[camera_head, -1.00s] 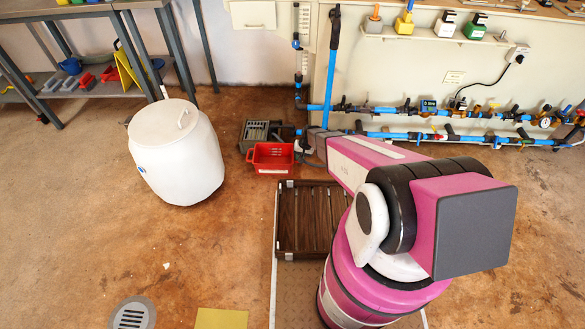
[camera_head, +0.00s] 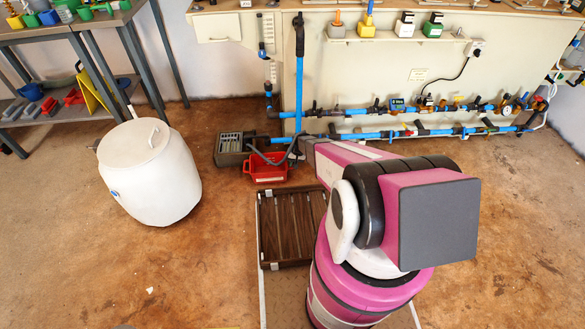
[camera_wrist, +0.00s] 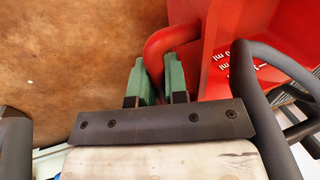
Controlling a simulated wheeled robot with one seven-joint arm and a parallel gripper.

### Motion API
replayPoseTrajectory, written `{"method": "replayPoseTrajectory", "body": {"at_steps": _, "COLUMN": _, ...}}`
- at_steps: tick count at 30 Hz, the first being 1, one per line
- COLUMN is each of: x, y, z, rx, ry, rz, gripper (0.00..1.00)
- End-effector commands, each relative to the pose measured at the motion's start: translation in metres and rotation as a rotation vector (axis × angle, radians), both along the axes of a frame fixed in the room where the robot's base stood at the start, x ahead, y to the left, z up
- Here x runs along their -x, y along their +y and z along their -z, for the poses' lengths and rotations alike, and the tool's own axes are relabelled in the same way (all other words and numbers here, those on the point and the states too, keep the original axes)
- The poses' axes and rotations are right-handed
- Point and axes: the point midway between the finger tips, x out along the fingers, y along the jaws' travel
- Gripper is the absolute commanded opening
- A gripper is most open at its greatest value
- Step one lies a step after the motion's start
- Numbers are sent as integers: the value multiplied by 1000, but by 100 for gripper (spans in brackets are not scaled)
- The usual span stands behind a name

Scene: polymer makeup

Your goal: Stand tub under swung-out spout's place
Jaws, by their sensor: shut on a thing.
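The red tub (camera_head: 266,169) sits low near the wall in the head view, beside and in front of a grey slatted box (camera_head: 233,147). In the wrist view my gripper (camera_wrist: 156,62) has its green fingers closed around the tub's red curved handle (camera_wrist: 165,40). The tub's inner wall (camera_wrist: 228,35), with white marks, shows to the right. My arm hides the gripper in the head view. A blue pipe (camera_head: 278,141) runs out low at the wall, close behind the tub; I cannot tell for sure whether this is the spout. I cannot tell whether the tub touches the floor.
A tall blue lever or pipe (camera_head: 299,75) rises behind the tub. Blue pipework with valves (camera_head: 420,131) runs along the wall to the right. A white lidded drum (camera_head: 150,178) stands at left. A workbench (camera_head: 75,22) is beyond it.

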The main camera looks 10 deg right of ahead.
Motion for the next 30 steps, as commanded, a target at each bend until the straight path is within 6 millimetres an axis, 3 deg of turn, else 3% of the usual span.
{"method": "replayPoseTrajectory", "body": {"at_steps": 6, "x": -1, "y": 0, "z": 31, "rx": 0, "ry": 1, "rz": 0, "gripper": 0}}
{"method": "replayPoseTrajectory", "body": {"at_steps": 14, "x": 0, "y": 0, "z": 32, "rx": 0, "ry": 0, "rz": 0, "gripper": 0}}
{"method": "replayPoseTrajectory", "body": {"at_steps": 15, "x": 0, "y": 0, "z": 32, "rx": 0, "ry": 0, "rz": 0, "gripper": 17}}
{"method": "replayPoseTrajectory", "body": {"at_steps": 17, "x": 0, "y": 0, "z": 32, "rx": 0, "ry": 0, "rz": 0, "gripper": 36}}
{"method": "replayPoseTrajectory", "body": {"at_steps": 18, "x": 0, "y": 0, "z": 32, "rx": 0, "ry": 0, "rz": 0, "gripper": 39}}
{"method": "replayPoseTrajectory", "body": {"at_steps": 30, "x": 0, "y": -1, "z": 26, "rx": 0, "ry": -1, "rz": 0, "gripper": 39}}
